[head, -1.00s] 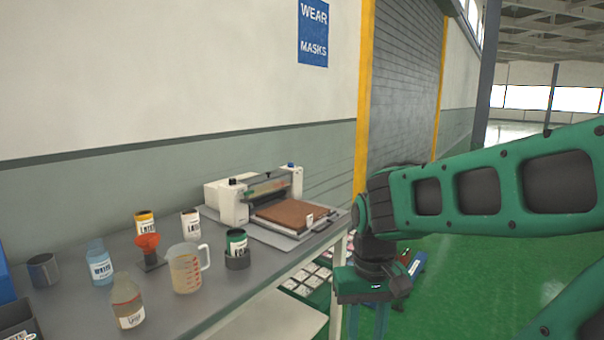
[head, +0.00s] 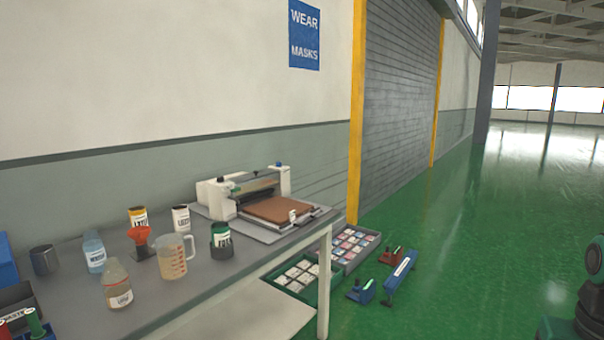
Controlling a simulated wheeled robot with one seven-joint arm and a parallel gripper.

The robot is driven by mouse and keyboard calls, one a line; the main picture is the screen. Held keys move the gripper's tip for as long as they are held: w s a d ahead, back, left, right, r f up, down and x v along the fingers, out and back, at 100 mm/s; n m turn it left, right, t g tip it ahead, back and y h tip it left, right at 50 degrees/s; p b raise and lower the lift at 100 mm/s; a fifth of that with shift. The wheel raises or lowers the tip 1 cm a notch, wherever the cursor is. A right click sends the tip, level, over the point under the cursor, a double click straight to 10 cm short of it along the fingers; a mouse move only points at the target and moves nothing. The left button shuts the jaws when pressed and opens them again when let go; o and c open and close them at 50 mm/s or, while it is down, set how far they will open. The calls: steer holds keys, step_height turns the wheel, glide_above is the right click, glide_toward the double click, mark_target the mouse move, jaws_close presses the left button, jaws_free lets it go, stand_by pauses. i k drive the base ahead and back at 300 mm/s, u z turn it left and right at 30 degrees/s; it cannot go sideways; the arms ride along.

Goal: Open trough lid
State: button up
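A white benchtop machine (head: 215,199) stands at the far end of the grey table (head: 200,262). A flat brown panel (head: 278,209) lies at its front, with a small white piece at the panel's near right corner. A narrow brownish, partly see-through strip (head: 255,188) runs between the machine's white end blocks. I cannot tell which part is the trough lid, or whether it is open or shut. My gripper is out of view; only a bit of my green arm shows at the right edge.
Bins (head: 301,277) and a blue tool (head: 400,277) lie on the floor beside the table.

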mark_target(252, 173)
steer(key=u, duration=0.05)
steer(key=k, duration=0.15)
steer(key=z, duration=0.55)
steer(key=i, duration=1.2)
steer(key=u, duration=0.65)
steer(key=i, duration=1.3)
steer(key=u, duration=0.9)
steer(key=i, duration=0.7)
steer(key=u, duration=0.25)
